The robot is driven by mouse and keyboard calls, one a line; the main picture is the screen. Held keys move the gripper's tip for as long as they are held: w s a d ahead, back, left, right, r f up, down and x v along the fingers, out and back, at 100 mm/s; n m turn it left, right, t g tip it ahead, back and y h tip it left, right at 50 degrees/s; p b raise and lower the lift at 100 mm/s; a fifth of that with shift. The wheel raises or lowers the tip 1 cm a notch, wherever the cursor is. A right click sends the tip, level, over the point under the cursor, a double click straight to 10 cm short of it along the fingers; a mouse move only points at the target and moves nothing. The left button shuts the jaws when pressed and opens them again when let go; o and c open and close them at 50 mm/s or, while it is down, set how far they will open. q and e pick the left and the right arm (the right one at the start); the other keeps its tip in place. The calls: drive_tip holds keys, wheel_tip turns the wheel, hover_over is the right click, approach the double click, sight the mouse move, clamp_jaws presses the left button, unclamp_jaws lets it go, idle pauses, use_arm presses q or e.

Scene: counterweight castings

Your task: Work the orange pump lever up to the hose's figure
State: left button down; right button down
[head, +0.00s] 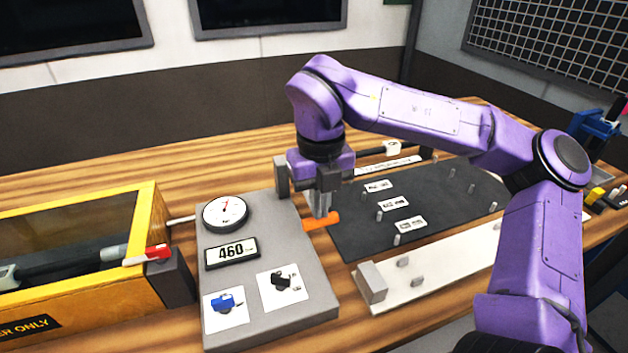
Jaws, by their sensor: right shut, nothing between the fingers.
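The orange pump lever (322,222) sticks out from the right side of a grey pump panel (260,321). My right gripper (319,214) points down with its fingers shut and empty, right at the lever. The fingertips hide part of the lever, and I cannot tell whether they touch it. The panel carries a round dial gauge (226,214) with a red needle and a display (231,252) reading 460. A black hose (62,268) lies in a yellow-framed case (157,220) at the left. I see no readable figure on the hose. My left gripper is out of view.
A dark mat (440,205) with pegs and labels and a pale plate (430,282) lie to the right.

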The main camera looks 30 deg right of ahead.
wheel_tip(320, 180, up, 5)
drive_tip(key=p, duration=0.4)
drive_tip(key=shift+w, duration=0.15)
wheel_tip(320, 180, up, 4)
drive_tip(key=p, duration=0.4)
drive_tip(key=shift+r, duration=0.25)
